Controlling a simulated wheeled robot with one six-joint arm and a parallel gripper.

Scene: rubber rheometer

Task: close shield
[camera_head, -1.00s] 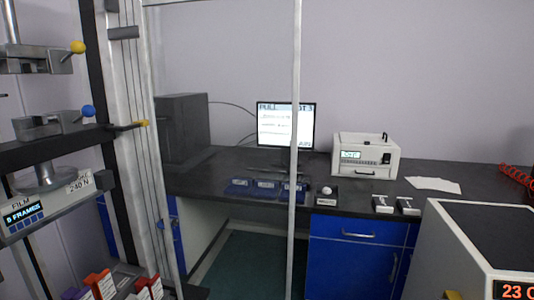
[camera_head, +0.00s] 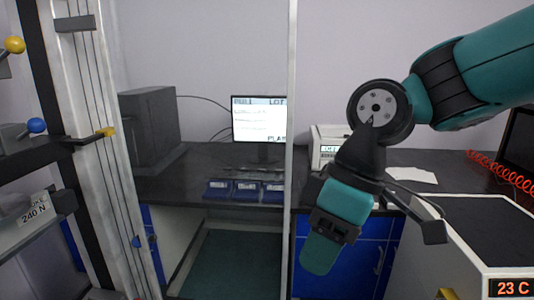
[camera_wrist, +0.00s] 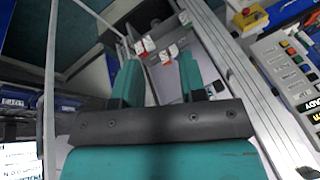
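The shield looks like a clear panel with a thin pale metal frame. Its upright edge post (camera_head: 291,150) stands in the middle of the head view, away from the test machine's column (camera_head: 95,130) at left, so the shield is swung open. My gripper (camera_wrist: 158,78) shows two teal fingers spread apart with nothing between them. In the head view its hand hangs just right of the post, and I cannot tell the depth gap. In the wrist view a pale bar (camera_wrist: 50,85), probably the shield's frame, runs down the left, apart from the fingers.
A dark bench carries a monitor (camera_head: 260,120), blue trays (camera_head: 245,190) and a white instrument (camera_head: 326,142). A white box with a 23 C display (camera_head: 512,288) stands at lower right. The wrist view shows red-and-white pieces (camera_wrist: 150,44) and a button panel (camera_wrist: 285,70).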

